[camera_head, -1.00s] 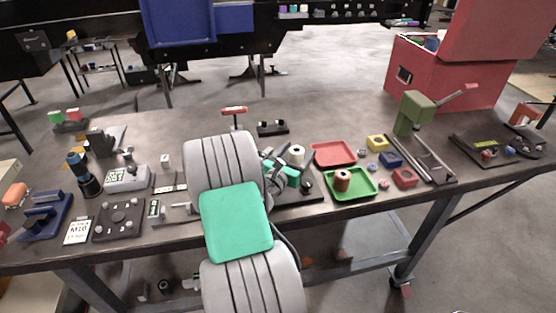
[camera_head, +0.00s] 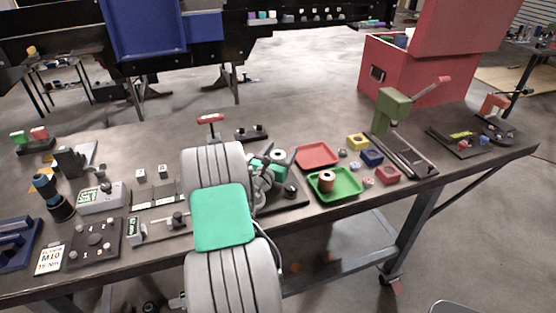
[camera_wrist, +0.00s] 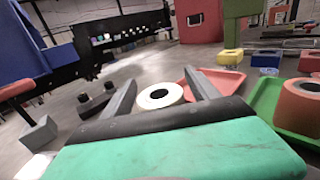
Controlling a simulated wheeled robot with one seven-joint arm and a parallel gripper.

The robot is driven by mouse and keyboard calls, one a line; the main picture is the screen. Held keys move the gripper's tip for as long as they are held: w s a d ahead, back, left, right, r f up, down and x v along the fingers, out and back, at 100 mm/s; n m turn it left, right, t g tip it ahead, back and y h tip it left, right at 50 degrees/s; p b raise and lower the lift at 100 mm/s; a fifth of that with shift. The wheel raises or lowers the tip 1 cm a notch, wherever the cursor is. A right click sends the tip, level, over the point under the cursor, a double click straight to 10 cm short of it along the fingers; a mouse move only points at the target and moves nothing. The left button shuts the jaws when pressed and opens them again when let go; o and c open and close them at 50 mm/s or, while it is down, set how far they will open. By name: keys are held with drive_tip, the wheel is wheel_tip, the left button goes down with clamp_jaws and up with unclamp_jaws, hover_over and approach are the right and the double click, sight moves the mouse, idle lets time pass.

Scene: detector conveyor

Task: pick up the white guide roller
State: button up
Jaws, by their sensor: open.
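The white guide roller (camera_head: 279,156) stands among parts near the middle of the table, just right of my arm. It also shows in the wrist view (camera_wrist: 152,102) as a white ring with a dark centre hole. My gripper (camera_wrist: 160,78) is open, with one grey finger on each side of the roller in that view. Nothing is held. The near side of the roller is hidden by my gripper's dark edge, and I cannot tell whether the fingers touch it. In the head view my arm hides much of the gripper.
A red tray (camera_head: 317,148) and a green tray (camera_head: 347,190) with an orange-brown roller (camera_head: 326,181) lie to the right. A dark two-post block (camera_head: 251,133) and a red-handled tool (camera_head: 210,119) stand behind. A green press (camera_head: 392,108) stands farther right.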

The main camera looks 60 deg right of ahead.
drive_tip(key=shift+c, duration=0.6)
clamp_jaws()
drive_tip(key=shift+r, duration=0.1)
